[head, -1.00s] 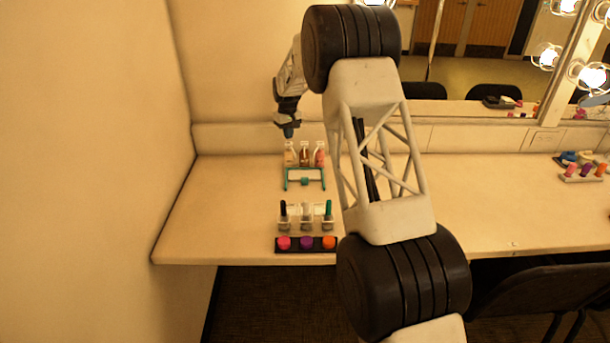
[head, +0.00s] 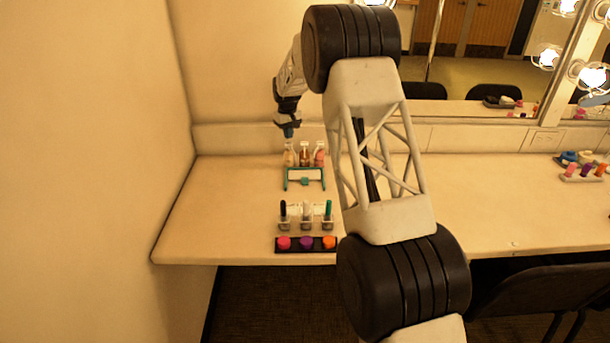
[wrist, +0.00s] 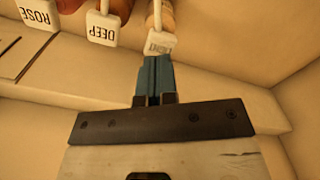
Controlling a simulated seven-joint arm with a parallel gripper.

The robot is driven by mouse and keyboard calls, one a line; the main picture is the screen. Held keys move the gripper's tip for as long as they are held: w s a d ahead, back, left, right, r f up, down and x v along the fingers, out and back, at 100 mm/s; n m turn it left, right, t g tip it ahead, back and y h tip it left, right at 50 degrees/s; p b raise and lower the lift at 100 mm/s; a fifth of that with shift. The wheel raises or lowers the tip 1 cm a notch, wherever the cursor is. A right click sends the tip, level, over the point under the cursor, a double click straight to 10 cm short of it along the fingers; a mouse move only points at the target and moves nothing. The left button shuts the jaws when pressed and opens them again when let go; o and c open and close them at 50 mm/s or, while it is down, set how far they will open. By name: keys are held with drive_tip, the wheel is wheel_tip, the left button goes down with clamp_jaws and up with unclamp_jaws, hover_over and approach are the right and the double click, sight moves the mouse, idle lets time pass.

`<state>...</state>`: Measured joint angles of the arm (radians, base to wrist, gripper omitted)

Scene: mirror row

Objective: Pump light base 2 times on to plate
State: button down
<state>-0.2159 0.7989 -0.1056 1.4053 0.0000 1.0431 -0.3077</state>
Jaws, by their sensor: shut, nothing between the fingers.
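Three small pump bottles stand in a row at the back of the counter. The left one in the head view is the light base bottle (head: 289,155); its white pump head (wrist: 162,44) carries a partly hidden label in the wrist view. My gripper (head: 288,133) points down over this bottle. Its blue fingers (wrist: 157,66) are shut and empty, with their tips at the pump head; I cannot tell whether they press on it. A pale plate (head: 305,174) in a teal frame lies in front of the bottles.
The amber DEEP bottle (head: 305,155) and pink ROSE bottle (head: 319,155) stand close beside it. Nearer the front are a rack of tubes (head: 306,223) and a dark tray of coloured pots (head: 306,244). A wall (head: 180,80) borders the left; the counter right of my arm is mostly clear.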

sight(289, 143)
drive_tip(key=shift+f, duration=1.6)
idle(1.0)
drive_tip(key=shift+r, duration=1.55)
drive_tip(key=shift+f, duration=1.75)
drive_tip(key=shift+r, duration=1.75)
drive_tip(key=shift+r, duration=0.1)
